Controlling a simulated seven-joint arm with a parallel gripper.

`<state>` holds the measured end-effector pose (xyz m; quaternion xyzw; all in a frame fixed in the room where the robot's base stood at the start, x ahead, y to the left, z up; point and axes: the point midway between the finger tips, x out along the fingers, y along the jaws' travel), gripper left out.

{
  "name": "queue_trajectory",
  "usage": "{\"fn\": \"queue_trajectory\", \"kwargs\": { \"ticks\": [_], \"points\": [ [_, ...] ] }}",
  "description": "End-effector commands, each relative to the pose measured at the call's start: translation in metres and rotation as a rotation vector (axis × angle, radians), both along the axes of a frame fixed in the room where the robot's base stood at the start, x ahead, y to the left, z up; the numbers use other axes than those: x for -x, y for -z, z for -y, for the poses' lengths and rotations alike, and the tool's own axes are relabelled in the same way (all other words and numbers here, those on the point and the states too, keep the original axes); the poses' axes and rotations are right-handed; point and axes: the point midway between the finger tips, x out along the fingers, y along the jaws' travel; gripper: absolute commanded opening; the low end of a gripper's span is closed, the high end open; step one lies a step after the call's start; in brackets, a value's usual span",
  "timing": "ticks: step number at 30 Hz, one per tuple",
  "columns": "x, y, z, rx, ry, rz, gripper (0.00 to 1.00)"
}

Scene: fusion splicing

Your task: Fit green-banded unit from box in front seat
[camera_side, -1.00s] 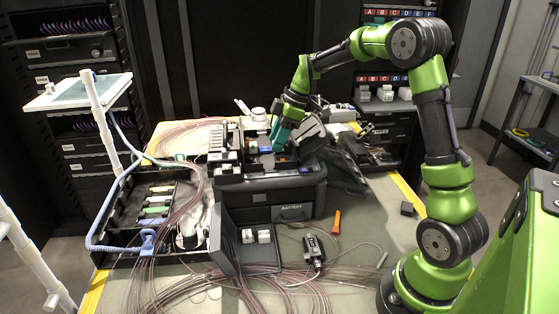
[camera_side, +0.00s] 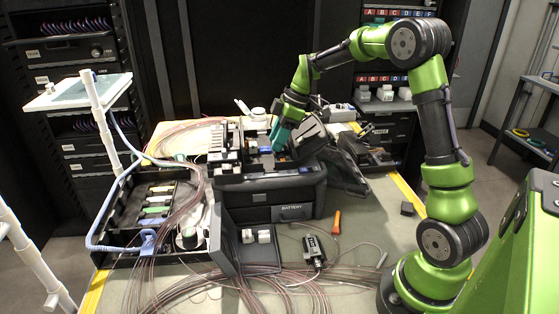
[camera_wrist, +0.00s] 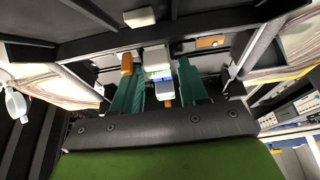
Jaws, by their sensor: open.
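My gripper (camera_side: 281,134) is over the top of the splicer (camera_side: 268,186), the black machine marked BATTERY. Its two teal fingers stand apart in the wrist view (camera_wrist: 158,88). A pale block (camera_wrist: 158,60) with a greenish edge and a blue part (camera_wrist: 165,84) shows between the fingers. I cannot tell whether the fingers touch it, or whether it is the green-banded unit. The open black box (camera_side: 112,238) at the left holds several banded pieces, among them one with green (camera_side: 154,211). The front seat is hidden or too small to make out.
The splicer's raised dark lid parts (camera_side: 345,160) stand right of my gripper. Loose fibres (camera_side: 180,285) cover the front of the table. An orange-handled tool (camera_side: 337,222) and a small dark device (camera_side: 314,252) lie in front of the splicer.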

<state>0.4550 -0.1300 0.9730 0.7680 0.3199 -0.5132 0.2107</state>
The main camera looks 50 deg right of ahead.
Motion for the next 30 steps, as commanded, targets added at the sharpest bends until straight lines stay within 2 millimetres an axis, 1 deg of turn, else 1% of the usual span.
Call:
{"fn": "queue_trajectory", "kwargs": {
  "ticks": [1, 8, 11, 14, 24, 30],
  "points": [
    [0.0, 0.001, 0.007, 0.013, 0.006, 0.003, 0.58],
    [0.0, 0.0, 0.007, 0.015, 0.006, 0.003, 0.58],
    [0.002, -0.007, 0.01, 0.017, 0.007, 0.006, 0.58],
    [0.006, -0.023, 0.015, 0.019, 0.011, 0.01, 0.58],
    [0.028, -0.099, 0.033, 0.01, 0.007, 0.007, 0.58],
    [0.039, -0.135, 0.042, 0.006, 0.004, 0.004, 0.58]
  ]
}}
